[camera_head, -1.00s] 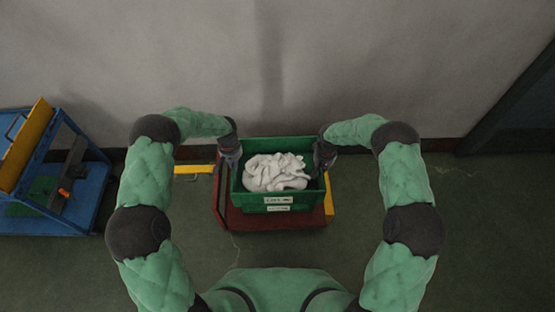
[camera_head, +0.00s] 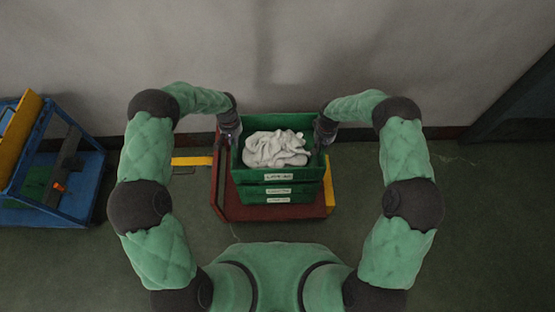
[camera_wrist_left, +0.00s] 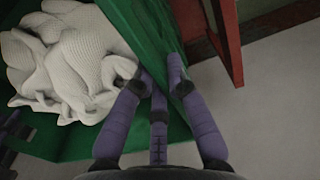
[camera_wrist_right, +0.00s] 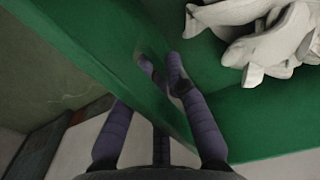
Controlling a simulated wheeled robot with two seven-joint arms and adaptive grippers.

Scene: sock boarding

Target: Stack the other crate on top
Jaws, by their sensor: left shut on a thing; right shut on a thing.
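A green crate (camera_head: 305,173) with white socks (camera_head: 276,149) in it is held level between my grippers. It is above a stack of similar green crates (camera_head: 304,190) with white labels; I cannot tell whether it touches them. My left gripper (camera_head: 231,138) is shut on its left wall; in the left wrist view the fingers (camera_wrist_left: 160,72) straddle the green wall. My right gripper (camera_head: 322,139) is shut on its right wall; in the right wrist view the fingers (camera_wrist_right: 160,68) close at a slot in the wall.
The stack stands on a dark red trolley (camera_head: 236,211) with yellow parts. A blue cart (camera_head: 60,215) with a yellow bar stands at the left. A grey wall (camera_head: 280,50) is close behind. The floor right of the trolley is clear.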

